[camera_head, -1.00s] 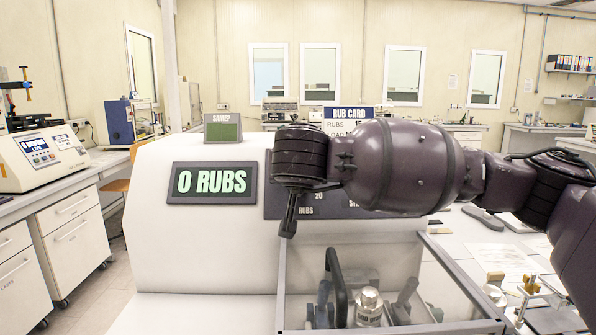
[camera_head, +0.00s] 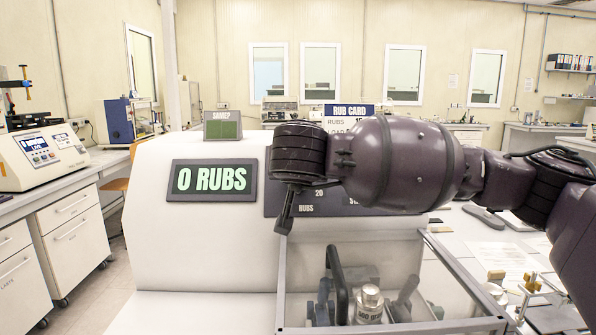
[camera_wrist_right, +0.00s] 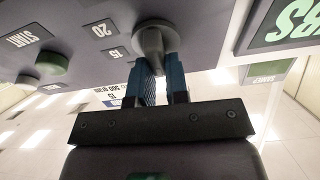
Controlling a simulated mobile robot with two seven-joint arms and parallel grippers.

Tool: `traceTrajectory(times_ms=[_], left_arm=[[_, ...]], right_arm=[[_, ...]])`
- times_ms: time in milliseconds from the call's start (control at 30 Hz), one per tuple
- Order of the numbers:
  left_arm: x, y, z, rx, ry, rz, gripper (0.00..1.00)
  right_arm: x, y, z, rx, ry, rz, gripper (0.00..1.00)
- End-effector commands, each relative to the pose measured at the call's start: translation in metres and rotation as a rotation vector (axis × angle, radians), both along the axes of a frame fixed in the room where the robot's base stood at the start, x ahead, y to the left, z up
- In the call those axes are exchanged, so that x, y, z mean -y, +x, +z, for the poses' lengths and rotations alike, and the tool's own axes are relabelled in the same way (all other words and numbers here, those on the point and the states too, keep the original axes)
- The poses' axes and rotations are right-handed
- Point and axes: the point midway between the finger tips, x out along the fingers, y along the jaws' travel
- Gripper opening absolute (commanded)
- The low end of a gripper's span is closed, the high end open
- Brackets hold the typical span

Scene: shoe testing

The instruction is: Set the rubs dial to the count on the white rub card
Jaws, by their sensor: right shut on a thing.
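My right gripper (camera_head: 285,230) is at the machine's dark dial panel (camera_head: 272,207). In the right wrist view, upside down, its blue fingers (camera_wrist_right: 161,70) are shut on the grey rubs dial (camera_wrist_right: 155,38). Labels 20 (camera_wrist_right: 103,30) and 15 (camera_wrist_right: 117,53) show beside the dial. The display (camera_head: 212,181) reads 0 RUBS. The white rub card (camera_head: 337,125) under the RUB CARD sign is mostly hidden by my right arm in the head view. It also shows upside down in the wrist view (camera_wrist_right: 112,97), seemingly with 15 and 500 gram. My left gripper is not in view.
A green START button (camera_wrist_right: 53,63) is on the panel. A SAME? sign (camera_head: 222,125) stands on top of the machine.

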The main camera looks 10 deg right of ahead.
Motion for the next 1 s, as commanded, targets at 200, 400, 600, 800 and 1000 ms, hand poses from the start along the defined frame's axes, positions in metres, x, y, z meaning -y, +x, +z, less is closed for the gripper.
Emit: traceTrajectory(times_ms=[200,400,600,800,1000], left_arm=[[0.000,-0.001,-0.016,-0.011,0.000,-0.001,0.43],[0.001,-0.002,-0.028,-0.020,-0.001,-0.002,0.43],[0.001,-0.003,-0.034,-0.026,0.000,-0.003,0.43],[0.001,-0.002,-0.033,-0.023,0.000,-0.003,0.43],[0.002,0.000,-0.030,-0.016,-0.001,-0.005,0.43]], right_arm=[[0.001,0.000,-0.004,0.020,0.109,-0.086,0.00],[0.003,0.000,-0.004,0.049,0.251,-0.198,0.00],[0.005,-0.002,-0.003,0.080,0.399,-0.314,0.00],[0.007,-0.003,-0.003,0.110,0.546,-0.431,0.00],[0.008,-0.005,-0.004,0.141,0.692,-0.545,0.00]])
